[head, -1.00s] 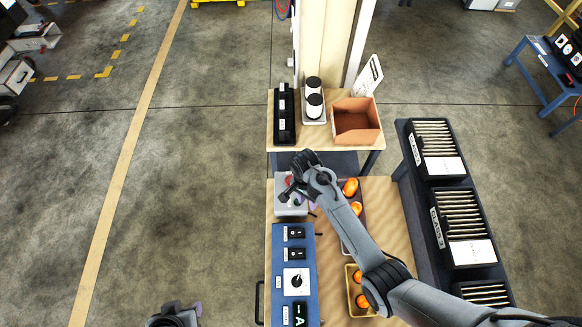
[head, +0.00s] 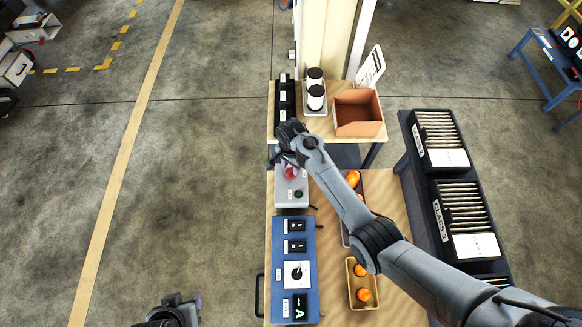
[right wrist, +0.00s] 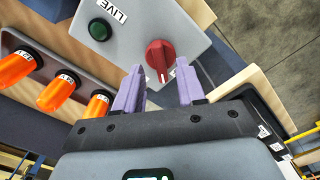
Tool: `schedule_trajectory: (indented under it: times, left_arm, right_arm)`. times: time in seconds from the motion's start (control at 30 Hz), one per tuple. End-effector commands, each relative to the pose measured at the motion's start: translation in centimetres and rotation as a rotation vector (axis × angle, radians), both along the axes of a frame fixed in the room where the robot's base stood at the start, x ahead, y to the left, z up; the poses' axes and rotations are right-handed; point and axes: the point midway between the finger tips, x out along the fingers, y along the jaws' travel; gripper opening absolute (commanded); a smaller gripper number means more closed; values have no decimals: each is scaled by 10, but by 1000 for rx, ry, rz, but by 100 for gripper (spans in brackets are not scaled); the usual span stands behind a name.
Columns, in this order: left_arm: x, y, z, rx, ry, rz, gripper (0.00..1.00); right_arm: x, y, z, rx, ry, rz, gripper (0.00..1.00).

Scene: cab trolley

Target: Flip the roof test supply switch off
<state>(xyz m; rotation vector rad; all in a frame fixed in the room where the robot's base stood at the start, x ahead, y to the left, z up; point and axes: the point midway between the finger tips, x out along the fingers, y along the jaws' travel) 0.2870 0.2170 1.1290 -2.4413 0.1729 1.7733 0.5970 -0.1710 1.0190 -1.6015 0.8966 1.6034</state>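A grey box (head: 292,195) on the bench carries a red rotary knob (head: 291,172) and a green button or lamp. In the right wrist view the red knob (right wrist: 160,56) has a white mark at its lower end, and the green one (right wrist: 100,30) is labelled LIVE. I cannot read a name for the roof test supply. My right gripper (head: 277,160) is at the box's far end. Its purple fingers (right wrist: 159,84) are open and empty, with the knob just beyond the gap, apparently apart from it. My left gripper (head: 178,312) is low at the bottom edge, its fingers unclear.
A blue panel (head: 291,255) with black switches and a dial stands nearer on the bench. Orange pieces (head: 353,179) lie right of the box. Dark racks (head: 446,180) stand right.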

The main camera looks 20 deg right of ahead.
Motion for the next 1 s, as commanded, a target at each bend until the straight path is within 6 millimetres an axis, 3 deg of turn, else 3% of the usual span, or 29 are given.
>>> schedule_trajectory:
  times: [0.2,0.57,0.83,1.0]
  left_arm:
    - [0,-1,-2,-2,0,1,43]
    - [0,1,-2,6,1,-3,43]
    - [-1,3,-3,11,1,-8,43]
    - [-1,3,-3,11,1,-8,43]
  right_arm:
    - [0,0,-19,-1,-1,2,39]
    - [1,0,-23,0,-1,1,39]
    - [0,0,-23,0,-1,1,1]
    - [0,0,-23,0,-1,1,0]
